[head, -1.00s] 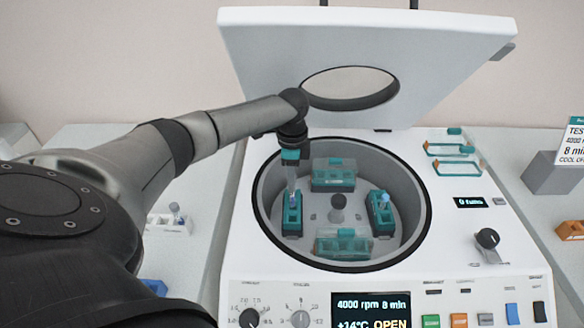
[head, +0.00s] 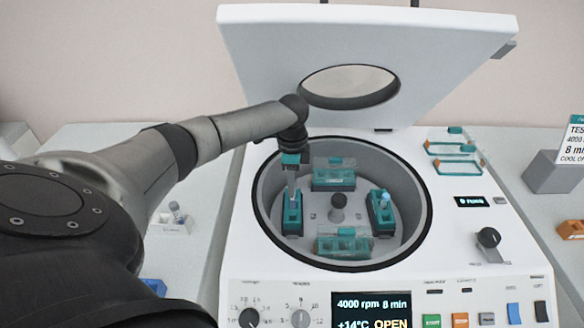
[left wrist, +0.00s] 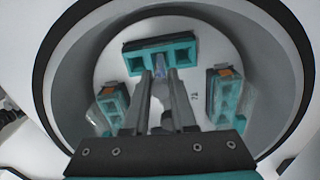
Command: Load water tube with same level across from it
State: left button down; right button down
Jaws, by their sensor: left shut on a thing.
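The centrifuge bowl (head: 262,212) is open, with its lid (head: 440,60) raised. My left gripper (head: 291,192) points down over the teal left bucket (head: 292,224). It is shut on a tube, whose bluish-clear part (left wrist: 158,68) shows between the fingertips in the left wrist view, at the bucket's opening. How deep the tube sits and its water level are hidden. A blue-topped tube (head: 384,199) stands in the teal right bucket (head: 382,220), across the rotor from the left one. My right gripper is not in view.
Teal buckets stand at the back (head: 333,176) and front (head: 345,245) of the bowl around the centre knob (head: 337,202). A small white rack (head: 172,219) stands on the left bench. Teal frames (head: 455,155) lie on the centrifuge's top. The display (head: 371,313) reads OPEN.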

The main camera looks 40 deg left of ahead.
pick_arm(q)
jog(key=shift+f+b, duration=0.5)
jog(key=shift+f, duration=0.75)
jog(key=c, duration=0.7)
grip_release()
jog(key=shift+o, duration=0.2)
notch_tip(320, 180, up, 8)
jog(key=shift+f+p, duration=0.2)
jog(key=shift+p, duration=0.5)
